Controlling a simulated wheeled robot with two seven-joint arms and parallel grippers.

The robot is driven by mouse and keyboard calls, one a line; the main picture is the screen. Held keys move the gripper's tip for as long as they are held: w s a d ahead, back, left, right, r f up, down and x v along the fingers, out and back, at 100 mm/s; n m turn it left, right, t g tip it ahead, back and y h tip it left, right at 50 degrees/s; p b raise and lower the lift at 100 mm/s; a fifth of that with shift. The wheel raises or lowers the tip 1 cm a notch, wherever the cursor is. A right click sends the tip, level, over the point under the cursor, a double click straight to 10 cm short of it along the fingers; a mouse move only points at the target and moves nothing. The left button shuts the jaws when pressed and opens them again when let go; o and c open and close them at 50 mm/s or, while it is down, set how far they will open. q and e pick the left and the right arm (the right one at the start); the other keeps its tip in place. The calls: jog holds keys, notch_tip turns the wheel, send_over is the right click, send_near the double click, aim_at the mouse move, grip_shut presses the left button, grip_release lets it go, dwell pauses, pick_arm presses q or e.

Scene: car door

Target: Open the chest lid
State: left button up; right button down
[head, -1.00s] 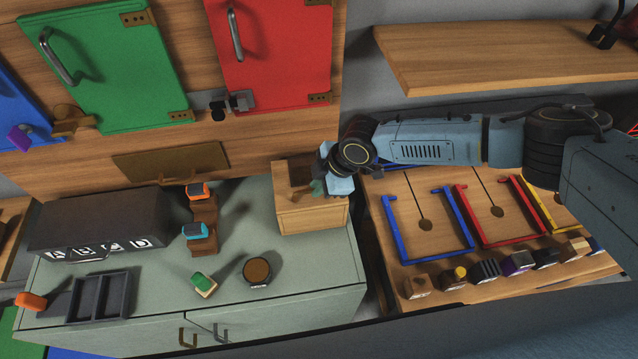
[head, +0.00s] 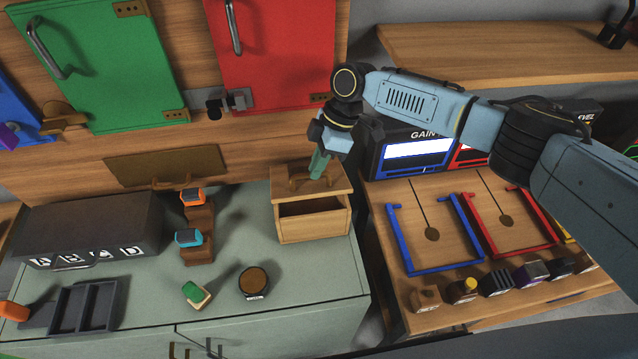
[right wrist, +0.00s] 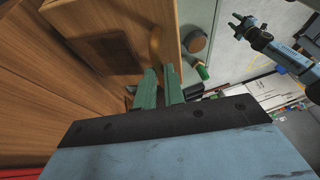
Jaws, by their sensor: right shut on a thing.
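The chest is a small wooden box (head: 312,228) on the grey-green cabinet top, in the middle of the head view. Its lid (head: 335,181) is raised at the front, with a dark gap beneath it. A curved wooden handle (right wrist: 156,46) on the lid shows in the right wrist view. My right gripper (head: 318,168) is above the lid, its green fingers (right wrist: 163,82) shut on the handle. The fingers partly hide the contact. My left gripper (right wrist: 241,27) is far off at upper right in the right wrist view, too small to tell its state; it is outside the head view.
A round brown-topped object (head: 255,279) and a green block (head: 194,293) lie in front of the chest. A stepped stand (head: 200,218) and a dark box (head: 95,222) are to the left. The wooden bench (head: 378,215) with coloured frames is at right. Wooden panelling stands behind.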

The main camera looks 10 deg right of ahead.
jog(key=shift+w+r+b, duration=0.4)
jog(key=shift+w+r, duration=0.15)
jog(key=shift+w, duration=0.1)
pick_arm(q)
jog(key=shift+f+b, duration=0.5)
jog(key=shift+f, duration=0.65)
pick_arm(e)
jog(key=shift+w+d+r, duration=0.1)
jog(key=shift+w+r, duration=0.5)
jog(key=shift+w, duration=0.15)
pick_arm(q)
jog(key=shift+c, duration=0.3)
pick_arm(e)
jog(key=shift+f, duration=0.1)
